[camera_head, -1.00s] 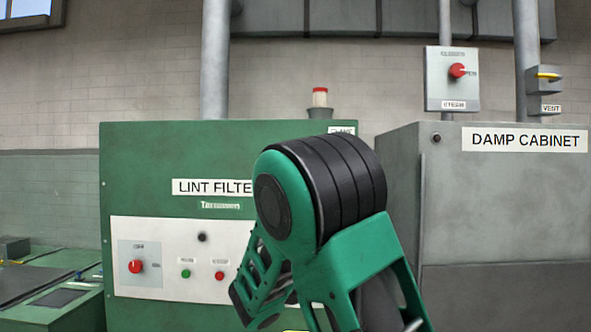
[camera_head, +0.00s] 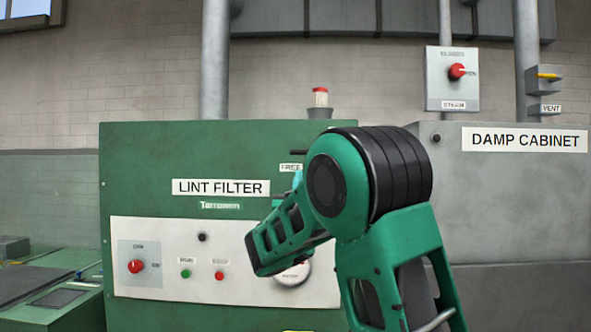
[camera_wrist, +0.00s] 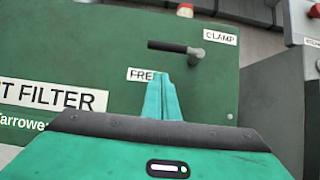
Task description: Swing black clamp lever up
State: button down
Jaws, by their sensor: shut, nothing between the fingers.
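The black clamp lever (camera_wrist: 172,46) is on the upper part of the green lint filter panel. In the wrist view its handle lies nearly level, pointing left from a grey pivot (camera_wrist: 196,53). A "FREE" label sits below its left end and a "CLAMP" label right of the pivot. In the head view only the lever's left end (camera_head: 296,152) shows; my arm hides the rest. My gripper (camera_wrist: 164,80) is shut and empty, its teal fingertips just below the lever in the picture, beside the "FREE" label. Whether they touch the panel is unclear.
The lint filter's pale control panel (camera_head: 160,285) has a red knob and small buttons. The grey damp cabinet (camera_head: 510,210) stands at right, with the steam switch box (camera_head: 452,95) above it. A red-topped beacon (camera_head: 320,100) stands behind the filter.

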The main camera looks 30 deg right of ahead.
jog(key=shift+w+d+r, duration=0.15)
jog(key=shift+w+r, duration=0.1)
jog(key=shift+r, duration=0.5)
jog(key=shift+w+d+r, duration=0.1)
jog(key=shift+w+r, duration=0.1)
jog(key=shift+r, duration=0.5)
jog(key=shift+w+d+r, duration=0.15)
jog(key=shift+w+r, duration=0.1)
jog(key=shift+r, duration=0.5)
jog(key=shift+a, duration=0.1)
jog(key=shift+r+m+g+h, duration=0.2)
jog(key=shift+m+g+h, duration=0.15)
jog(key=shift+m, duration=0.25)
